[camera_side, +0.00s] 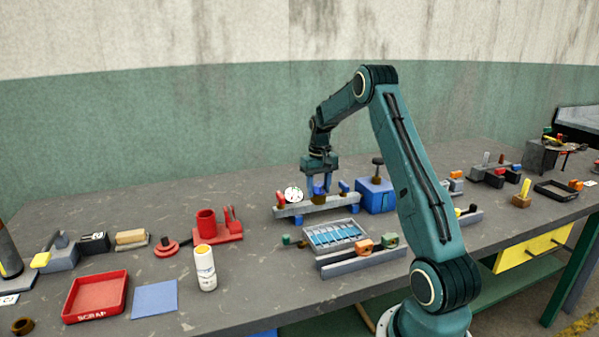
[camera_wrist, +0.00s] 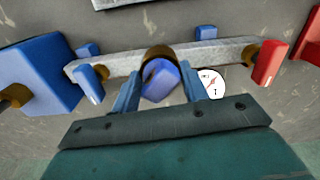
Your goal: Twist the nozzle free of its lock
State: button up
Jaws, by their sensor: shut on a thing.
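A blue nozzle (camera_wrist: 163,84) sits in a brass collar (camera_wrist: 157,53) at the middle of a grey metal bar (camera_wrist: 215,53). In the wrist view the nozzle appears turned at a slant to the bar. My gripper (camera_wrist: 160,92) is shut on the nozzle, one finger on each side. In the side view my gripper (camera_side: 319,188) points down onto the bar (camera_side: 322,205), and its fingers partly hide the nozzle. I cannot tell from these frames whether the lock is still engaged.
A white gauge (camera_side: 293,194), a red handle (camera_side: 281,198) and a blue handle (camera_side: 344,186) crowd the bar. A blue box (camera_side: 376,197) stands close at its right. A tray (camera_side: 335,248) of blue pieces lies in front. A white bottle (camera_side: 206,270) stands front left.

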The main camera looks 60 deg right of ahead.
aim_at(318, 184)
jog(key=shift+w+a+n, duration=0.1)
jog(key=shift+n, duration=0.2)
jog(key=shift+n, duration=1.1)
jog(key=o, duration=1.3)
jog(key=shift+r, duration=0.15)
jog(key=shift+r, duration=3.35)
